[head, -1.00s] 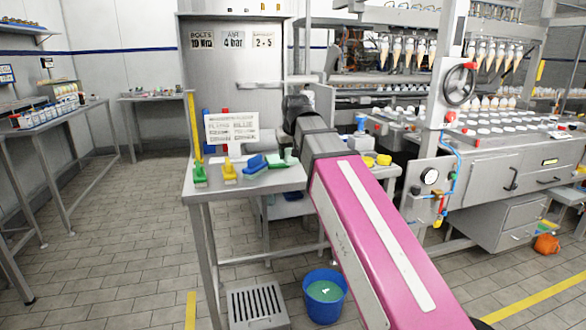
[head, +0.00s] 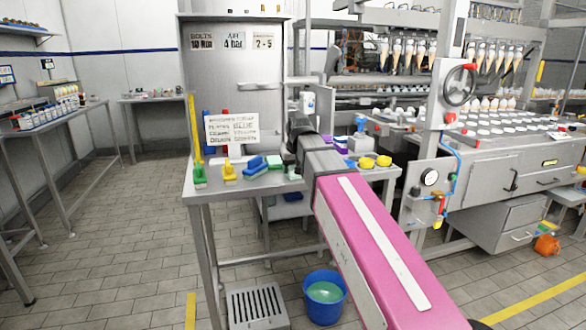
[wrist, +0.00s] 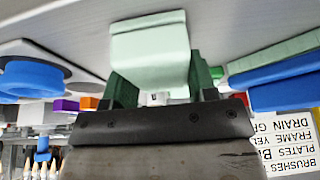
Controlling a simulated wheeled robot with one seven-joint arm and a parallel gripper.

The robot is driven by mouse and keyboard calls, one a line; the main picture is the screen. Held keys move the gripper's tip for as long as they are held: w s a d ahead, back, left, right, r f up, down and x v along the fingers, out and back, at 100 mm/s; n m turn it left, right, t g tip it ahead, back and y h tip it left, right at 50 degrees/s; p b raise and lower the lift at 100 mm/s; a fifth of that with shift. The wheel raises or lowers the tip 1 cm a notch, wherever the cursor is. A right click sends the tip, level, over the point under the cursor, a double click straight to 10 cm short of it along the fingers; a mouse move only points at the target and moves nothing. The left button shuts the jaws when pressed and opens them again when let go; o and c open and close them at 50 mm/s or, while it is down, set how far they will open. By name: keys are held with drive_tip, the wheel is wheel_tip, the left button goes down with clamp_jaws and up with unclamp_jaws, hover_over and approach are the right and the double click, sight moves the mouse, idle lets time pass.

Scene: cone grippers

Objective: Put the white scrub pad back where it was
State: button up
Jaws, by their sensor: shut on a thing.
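My gripper (wrist: 160,82) is shut on a pale, mint-tinted white scrub pad (wrist: 150,48), seen between its dark green fingers in the wrist view. That view is upside down, and the pad is close to the grey tabletop; I cannot tell whether it touches. In the head view my arm hides most of the gripper. A small pale patch, probably the pad (head: 293,173), shows at the arm's left edge over the metal table (head: 225,191).
Blue and green pads (head: 258,163) lie left of the gripper, with yellow (head: 229,171) and green brushes (head: 199,174) farther left. A lettered sign (head: 232,128) stands behind. Yellow round pieces (head: 367,162) and a purple-and-white item (head: 360,143) are to the right. A blue bucket (head: 325,296) is below.

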drive_tip(key=shift+f, duration=0.1)
drive_tip(key=o, duration=0.9)
drive_tip(key=v, duration=1.2)
drive_tip(key=shift+s, duration=0.1)
